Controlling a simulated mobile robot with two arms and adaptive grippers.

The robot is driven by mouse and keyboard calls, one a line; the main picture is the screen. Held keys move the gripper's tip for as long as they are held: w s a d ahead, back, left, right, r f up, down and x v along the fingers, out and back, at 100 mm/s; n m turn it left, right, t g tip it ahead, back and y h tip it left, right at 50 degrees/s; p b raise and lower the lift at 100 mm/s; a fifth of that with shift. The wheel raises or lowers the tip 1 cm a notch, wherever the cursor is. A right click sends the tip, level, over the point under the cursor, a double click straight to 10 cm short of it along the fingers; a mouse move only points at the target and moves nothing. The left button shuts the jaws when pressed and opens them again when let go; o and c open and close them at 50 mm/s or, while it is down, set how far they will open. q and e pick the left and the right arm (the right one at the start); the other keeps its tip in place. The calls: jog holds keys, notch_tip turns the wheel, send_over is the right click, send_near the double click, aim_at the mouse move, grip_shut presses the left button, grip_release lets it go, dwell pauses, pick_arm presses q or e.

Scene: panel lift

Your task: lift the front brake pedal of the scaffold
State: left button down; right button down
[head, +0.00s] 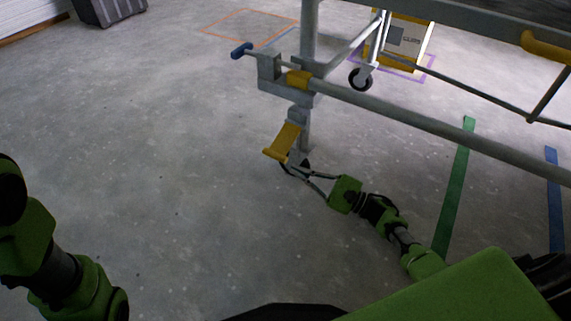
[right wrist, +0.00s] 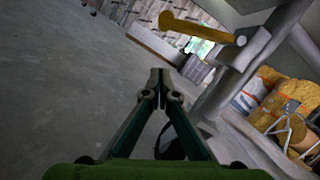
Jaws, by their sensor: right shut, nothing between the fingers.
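The front brake pedal (head: 283,141) is a yellow plate that slopes down to the left from the foot of the scaffold's near post (head: 305,125). In the right wrist view the yellow pedal (right wrist: 195,27) is above and a little right of the fingertips. My right gripper (head: 287,168) is shut and empty, with its tips just below the pedal's lower edge in the head view. I cannot tell whether they touch it. In the right wrist view the fingertips (right wrist: 159,80) meet. A dark caster (right wrist: 170,143) shows partly behind the fingers. My left arm shows at lower left, its gripper out of frame.
A grey rail (head: 420,123) of the scaffold runs to the right above my right arm. Another caster (head: 361,78) stands at the back, near a yellow and white box (head: 408,40). Green tape (head: 456,180) and blue tape (head: 553,190) mark the floor. The floor at left is clear.

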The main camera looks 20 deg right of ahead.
aim_at(284, 141)
jog(key=shift+w+a+r, duration=0.25)
jog(key=shift+a+r, duration=0.7)
jog(key=shift+r, duration=0.15)
jog(key=shift+w+a+r, duration=0.25)
jog(key=shift+a+r, duration=0.65)
jog(key=shift+r, duration=0.15)
